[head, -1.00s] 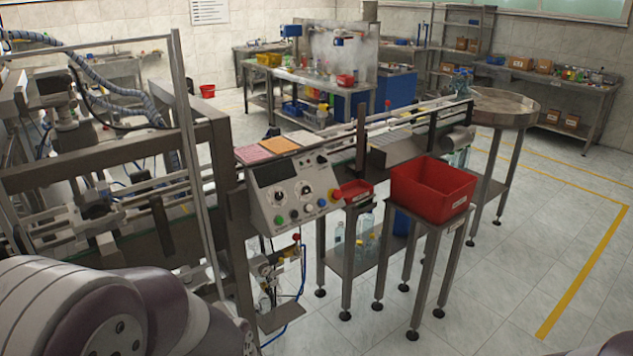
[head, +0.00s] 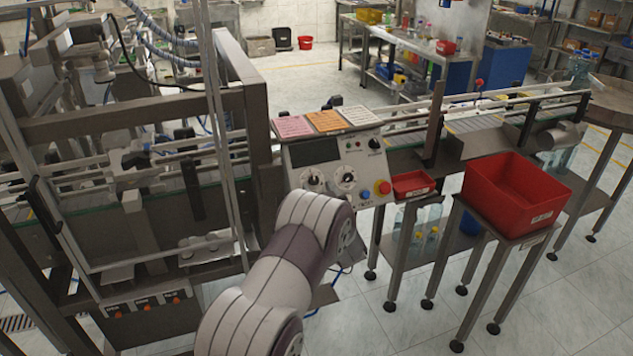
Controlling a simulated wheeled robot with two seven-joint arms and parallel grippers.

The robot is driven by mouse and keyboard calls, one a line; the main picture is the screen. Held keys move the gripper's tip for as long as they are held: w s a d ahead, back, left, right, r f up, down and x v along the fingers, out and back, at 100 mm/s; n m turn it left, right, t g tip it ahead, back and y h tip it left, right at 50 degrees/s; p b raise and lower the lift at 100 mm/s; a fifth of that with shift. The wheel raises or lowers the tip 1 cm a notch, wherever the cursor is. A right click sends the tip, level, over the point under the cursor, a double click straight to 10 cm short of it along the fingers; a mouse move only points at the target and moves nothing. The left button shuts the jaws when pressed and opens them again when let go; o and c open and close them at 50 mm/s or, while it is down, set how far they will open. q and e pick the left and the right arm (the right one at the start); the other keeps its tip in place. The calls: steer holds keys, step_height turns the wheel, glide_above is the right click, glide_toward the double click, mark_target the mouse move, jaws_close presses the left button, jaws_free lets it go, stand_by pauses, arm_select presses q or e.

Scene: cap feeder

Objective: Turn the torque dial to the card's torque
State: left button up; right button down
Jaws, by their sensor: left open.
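The control panel (head: 337,170) stands mid-view with a dark display (head: 315,152). Below the display are two dials with white scales, a left dial (head: 313,180) and a right dial (head: 345,179). A black knob (head: 375,143) is at the upper right. Scale marks and labels are too small to read, so I cannot tell which is the torque dial. A pink card (head: 292,126), an orange card (head: 326,121) and a cream card (head: 358,115) lie on top; their text is unreadable. My left arm rises in front of the panel's lower edge; its links hide the fingers. My right gripper is not in view.
A red button (head: 383,187) sits at the panel's lower right. A small red tray (head: 413,191) and a large red bin (head: 487,193) stand to the right. A metal machine frame (head: 150,108) fills the left. A conveyor (head: 480,121) runs behind.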

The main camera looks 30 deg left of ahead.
mark_target(314, 180)
arm_select(q)
steer(key=shift+w+a, duration=0.45)
steer(key=shift+w, duration=0.1)
steer(key=shift+w+a, duration=0.15)
steer(key=shift+w, duration=0.05)
steer(key=shift+a+r, duration=0.1)
steer(key=shift+a, duration=0.15)
jaws_close()
